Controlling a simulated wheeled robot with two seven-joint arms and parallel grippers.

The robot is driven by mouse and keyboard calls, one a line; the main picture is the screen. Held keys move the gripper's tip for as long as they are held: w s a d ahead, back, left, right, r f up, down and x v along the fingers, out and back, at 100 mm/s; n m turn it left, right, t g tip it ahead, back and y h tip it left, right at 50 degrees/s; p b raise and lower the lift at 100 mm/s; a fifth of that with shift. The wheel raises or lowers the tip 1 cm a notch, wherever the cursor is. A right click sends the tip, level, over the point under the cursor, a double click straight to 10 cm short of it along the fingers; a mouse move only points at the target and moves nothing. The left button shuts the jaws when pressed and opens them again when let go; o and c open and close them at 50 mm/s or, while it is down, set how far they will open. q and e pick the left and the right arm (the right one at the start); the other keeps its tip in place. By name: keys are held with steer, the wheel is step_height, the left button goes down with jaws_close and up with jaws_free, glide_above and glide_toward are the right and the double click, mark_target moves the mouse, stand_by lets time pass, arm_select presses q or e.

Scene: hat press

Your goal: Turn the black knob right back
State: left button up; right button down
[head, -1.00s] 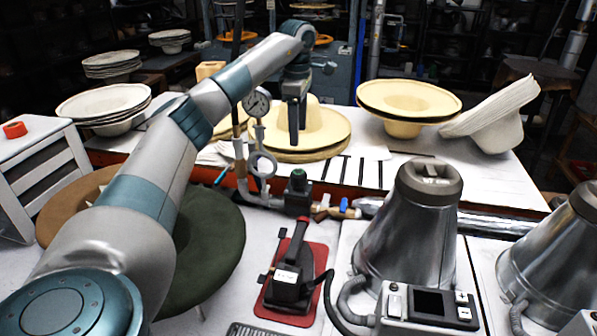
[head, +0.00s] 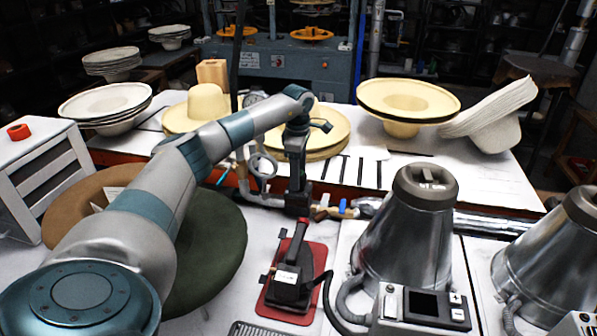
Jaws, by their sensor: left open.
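My left arm reaches in from the left. Its gripper (head: 296,188) points down directly above a small black box (head: 297,207) on the pipework behind the red-handled iron. The gripper's fingers are dark and small against the box, and whether they touch it cannot be told. They cover the top of the box, so I cannot make out a black knob there now. My right gripper is not in view.
A pipe with a ring-shaped handle (head: 263,165) stands just left of the gripper. The iron (head: 292,280) rests on a red pad (head: 318,262) in front. A metal cone (head: 408,240) stands to the right. Straw hats (head: 408,98) lie behind.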

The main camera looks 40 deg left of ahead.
arm_select(q)
steer(key=shift+f, duration=0.15)
steer(key=c, duration=1.1)
steer(key=shift+o, duration=0.2)
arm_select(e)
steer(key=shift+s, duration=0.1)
